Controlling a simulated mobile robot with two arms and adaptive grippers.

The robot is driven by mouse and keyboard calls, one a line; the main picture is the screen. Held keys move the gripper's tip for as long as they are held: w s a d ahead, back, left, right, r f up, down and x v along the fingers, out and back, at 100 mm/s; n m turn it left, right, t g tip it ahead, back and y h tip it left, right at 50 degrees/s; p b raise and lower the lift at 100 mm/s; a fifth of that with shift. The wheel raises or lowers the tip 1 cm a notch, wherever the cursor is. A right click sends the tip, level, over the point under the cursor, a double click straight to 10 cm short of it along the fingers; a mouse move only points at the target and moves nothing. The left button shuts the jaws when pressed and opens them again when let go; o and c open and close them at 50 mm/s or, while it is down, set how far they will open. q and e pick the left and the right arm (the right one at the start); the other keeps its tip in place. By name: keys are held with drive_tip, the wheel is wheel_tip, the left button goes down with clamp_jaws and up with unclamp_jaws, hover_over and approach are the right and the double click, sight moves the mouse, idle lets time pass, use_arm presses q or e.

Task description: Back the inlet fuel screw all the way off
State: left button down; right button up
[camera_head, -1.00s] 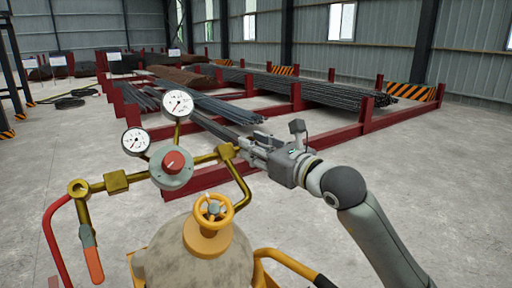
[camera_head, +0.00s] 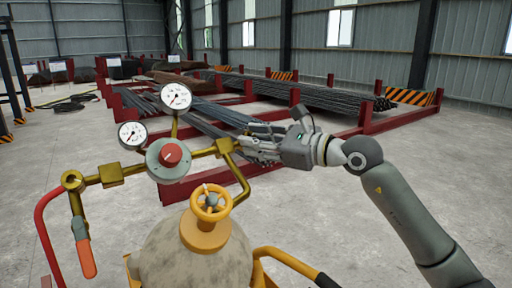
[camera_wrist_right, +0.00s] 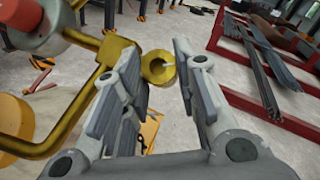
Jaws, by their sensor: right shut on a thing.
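The inlet fuel screw, a round brass piece with a notch in its face (camera_wrist_right: 158,68), shows between my right fingertips in the right wrist view. My right gripper (camera_head: 241,141) is shut on it, beside the brass fitting (camera_head: 226,147) at the right end of the manifold. That fitting also shows left of the fingers in the right wrist view (camera_wrist_right: 113,51). The near finger hides the space between screw and fitting, so I cannot tell whether they still touch. The regulator with a red knob (camera_head: 171,155) sits left of it. My left gripper is out of view.
Two gauges (camera_head: 176,96) (camera_head: 132,135) stand above the manifold. A yellow handwheel (camera_head: 211,203) tops the tank (camera_head: 195,258) below. An orange lever (camera_head: 86,259) hangs at left. Red racks with steel bars (camera_head: 320,90) stand behind; the floor at right is clear.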

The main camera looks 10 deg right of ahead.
drive_tip(key=n+g+p, duration=0.1)
drive_tip(key=n+g, duration=0.1)
drive_tip(key=n, duration=0.1)
drive_tip(key=r+n+g+p, duration=0.1)
drive_tip(key=n+g, duration=0.1)
drive_tip(key=n, duration=0.1)
drive_tip(key=w+n+g+p, duration=0.1)
drive_tip(key=n+g, duration=0.1)
drive_tip(key=n, duration=0.2)
drive_tip(key=shift+d+r+g+y, duration=0.2)
drive_tip(key=shift+g+y, duration=0.1)
drive_tip(key=shift+g, duration=0.1)
drive_tip(key=shift+f+n+g+h+p, duration=0.15)
drive_tip(key=shift+n+g+h+p, duration=0.5)
drive_tip(key=shift+n+p, duration=0.65)
drive_tip(key=o, duration=0.7)
drive_tip(key=shift+f, duration=0.1)
drive_tip(key=shift+o, duration=0.2)
